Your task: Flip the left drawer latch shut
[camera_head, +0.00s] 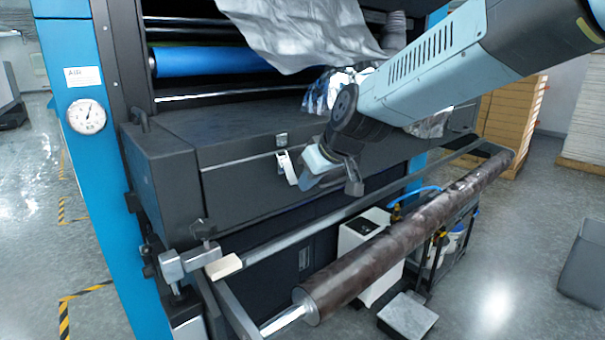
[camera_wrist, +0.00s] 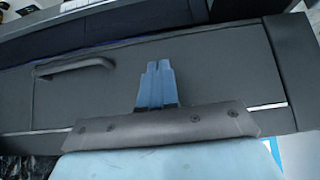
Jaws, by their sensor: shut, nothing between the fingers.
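The latch has a small metal catch (camera_head: 281,139) on the lid edge of the dark drawer box (camera_head: 235,185) and a pale metal lever (camera_head: 287,168) hanging below it, slightly tilted. My gripper (camera_head: 304,184) is just right of the lever in the head view; I cannot tell whether they touch. In the wrist view my gripper (camera_wrist: 158,68) has its blue fingers together, with nothing between them, over the dark surface. The latch cannot be made out in the wrist view.
A dark roll (camera_head: 400,240) and a metal bar (camera_head: 330,220) run in front of the drawer box. A dark handle (camera_wrist: 75,67) is left of my fingers in the wrist view. A blue post with a gauge (camera_head: 87,116) stands at the left. Grey sheeting (camera_head: 300,30) hangs above.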

